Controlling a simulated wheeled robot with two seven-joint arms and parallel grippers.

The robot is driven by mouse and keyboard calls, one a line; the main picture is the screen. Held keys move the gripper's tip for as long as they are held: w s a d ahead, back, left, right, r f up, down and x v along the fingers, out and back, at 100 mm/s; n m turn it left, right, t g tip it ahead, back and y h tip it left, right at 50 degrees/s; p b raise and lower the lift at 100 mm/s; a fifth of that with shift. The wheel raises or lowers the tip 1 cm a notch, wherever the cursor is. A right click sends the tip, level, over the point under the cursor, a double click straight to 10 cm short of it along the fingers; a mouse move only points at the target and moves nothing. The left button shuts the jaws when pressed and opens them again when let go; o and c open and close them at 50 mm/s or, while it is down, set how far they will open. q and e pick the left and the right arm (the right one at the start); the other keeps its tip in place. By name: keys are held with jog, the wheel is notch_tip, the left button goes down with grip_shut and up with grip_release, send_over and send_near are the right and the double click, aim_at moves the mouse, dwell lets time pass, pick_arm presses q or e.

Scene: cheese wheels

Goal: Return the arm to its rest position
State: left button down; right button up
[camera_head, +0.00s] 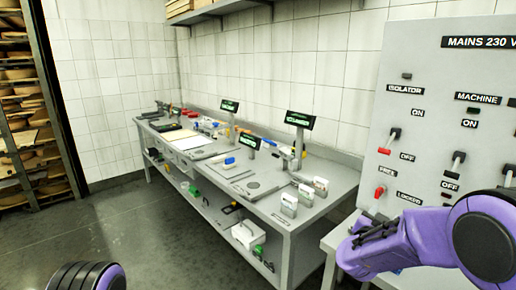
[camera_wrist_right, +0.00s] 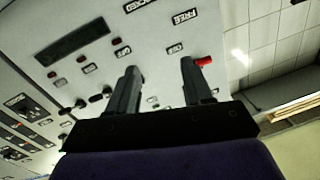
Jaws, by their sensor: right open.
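My right arm, purple and black, comes in from the right in the head view. Its gripper (camera_head: 372,234) is in front of the lower left part of the grey switch panel (camera_head: 425,75). In the right wrist view the two black fingers of the gripper (camera_wrist_right: 158,68) stand apart with nothing between them, and the panel (camera_wrist_right: 95,20) lies beyond. A red knob (camera_head: 379,191) is just above the gripper in the head view. In the wrist view the red knob (camera_wrist_right: 203,61) shows beside the right fingertip; I cannot tell whether they touch. My left gripper is out of view.
The panel carries an isolator lever (camera_head: 391,138) and a machine lever (camera_head: 455,163), both standing out. A long grey workbench (camera_head: 310,205) with scales and tools runs along the tiled wall. Cheese shelves (camera_head: 40,135) stand at far left. The floor (camera_head: 150,235) before the bench is clear.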

jog(key=s+a+f+n+g+y+b, duration=0.1)
jog(key=s+f+y+b, duration=0.1)
jog(key=s+f, duration=0.65)
jog(key=s+a+f+n+g+y+b, duration=0.1)
jog(key=s+f+y, duration=0.25)
jog(key=f, duration=0.95)
jog(key=s+a+f+n+g+y+b, duration=0.1)
jog(key=s+f+g+y+b, duration=0.1)
jog(key=s+f, duration=0.6)
jog(key=s+f+g+b, duration=0.2)
jog(key=s+f+g, duration=0.1)
jog(key=s+f, duration=0.6)
jog(key=s+a+f+n+g+y+b, duration=0.1)
jog(key=s+f+g+b, duration=0.1)
jog(key=s+f, duration=0.6)
jog(key=s, duration=0.6)
jog(key=shift+a+f+g+b, duration=0.2)
jog(key=shift+f+g+b, duration=0.15)
jog(key=shift+f+g, duration=0.05)
